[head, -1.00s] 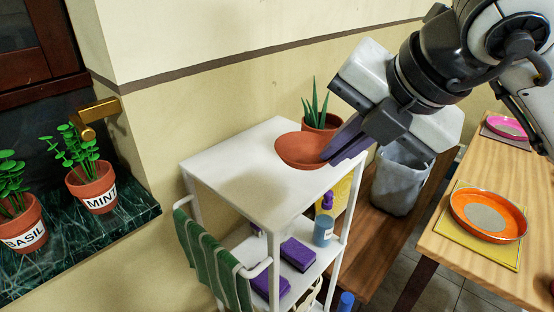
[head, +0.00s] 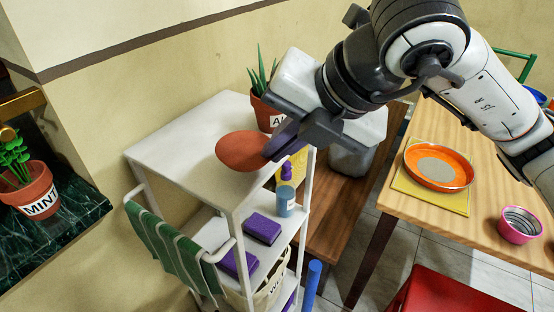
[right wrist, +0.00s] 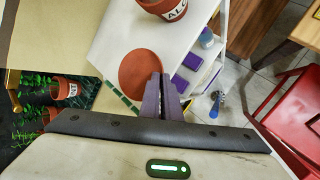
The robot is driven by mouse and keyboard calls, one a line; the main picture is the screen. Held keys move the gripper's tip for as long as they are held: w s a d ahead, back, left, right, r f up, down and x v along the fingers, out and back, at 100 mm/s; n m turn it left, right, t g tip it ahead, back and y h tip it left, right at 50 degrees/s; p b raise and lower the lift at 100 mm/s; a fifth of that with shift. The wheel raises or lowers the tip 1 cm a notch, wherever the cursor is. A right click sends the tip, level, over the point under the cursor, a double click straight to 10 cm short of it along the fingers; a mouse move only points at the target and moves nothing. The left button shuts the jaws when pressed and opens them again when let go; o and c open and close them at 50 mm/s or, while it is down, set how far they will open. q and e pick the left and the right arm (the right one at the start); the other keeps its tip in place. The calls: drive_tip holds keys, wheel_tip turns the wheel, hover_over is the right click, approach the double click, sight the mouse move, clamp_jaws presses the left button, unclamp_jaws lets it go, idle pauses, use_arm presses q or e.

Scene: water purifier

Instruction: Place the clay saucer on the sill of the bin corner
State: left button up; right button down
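The terracotta clay saucer (head: 240,151) is tilted above the white cart's top; whether it touches the top is unclear. My right gripper (head: 277,146) is shut on its right edge, with dark purple fingers. In the right wrist view, the saucer (right wrist: 139,72) is a round disc with the fingers (right wrist: 162,95) at its lower right edge. At the far left of the head view is a dark green marble sill (head: 75,215). A grey bin (head: 350,160) stands on a low wooden bench, partly hidden behind my gripper. My left gripper is not in view.
The white cart (head: 165,150) carries a potted aloe (head: 265,110) at its back. A mint pot (head: 35,195) stands on the marble sill. A green striped towel (head: 170,250) hangs on the cart. A wooden table (head: 400,205) and red chair (head: 450,295) are at right.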

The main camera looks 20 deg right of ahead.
sight(267, 172)
wheel_tip(267, 172, down, 3)
drive_tip(key=shift+r, duration=0.15)
drive_tip(key=shift+b, duration=0.35)
drive_tip(key=shift+f, duration=0.3)
drive_tip(key=c, duration=2)
unclamp_jaws()
drive_tip(key=shift+r, duration=0.1)
